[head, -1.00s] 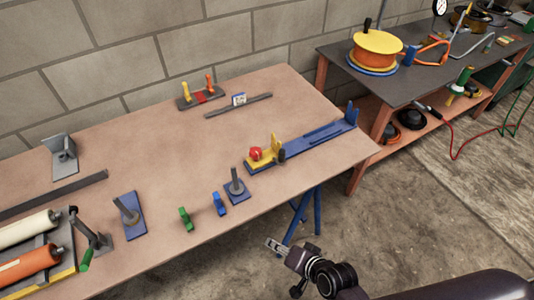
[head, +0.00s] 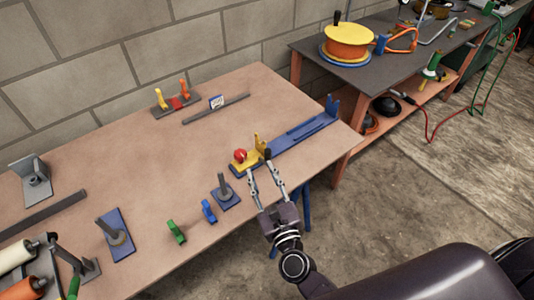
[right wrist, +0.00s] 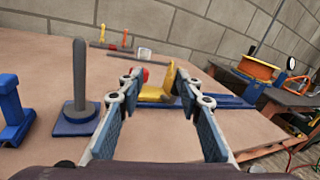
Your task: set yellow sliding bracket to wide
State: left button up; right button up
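The yellow sliding bracket (head: 257,156) sits at the near left end of a long blue rail (head: 300,134) on the table, with a red knob (head: 240,156) on it. A fixed blue upright stands at the rail's far right end. My right gripper (head: 265,186) is open and empty at the table's front edge, just short of the bracket. In the right wrist view the bracket (right wrist: 158,92) shows between the open fingers (right wrist: 155,108), farther off; the red knob is partly hidden by the left finger. My left gripper is not in view.
A grey post on a blue base (head: 226,193) stands left of the gripper, beside small blue (head: 209,211) and green (head: 176,232) pieces. A grey bar (head: 215,109) with a small card lies behind. The table middle is clear.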

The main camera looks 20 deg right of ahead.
aim_at(269, 157)
jog(key=d+m+h, duration=0.1)
jog(key=d+f+m+h, duration=0.1)
jog(key=m, duration=0.1)
jog(key=shift+d+f+m, duration=0.1)
jog(key=shift+d+m, duration=0.2)
jog(key=shift+d, duration=0.05)
jog(key=shift+w+d+h, duration=0.15)
jog(key=shift+d+h, duration=0.05)
jog(key=shift+h, duration=0.1)
jog(key=w, duration=0.2)
jog(key=w+p, duration=0.1)
jog(key=w, duration=0.2)
jog(key=w+d, duration=0.1)
jog(key=w, duration=0.1)
jog(key=shift+w+f+p, duration=0.1)
jog(key=shift+w+p, duration=0.1)
jog(key=shift+p, duration=0.15)
grip_shut()
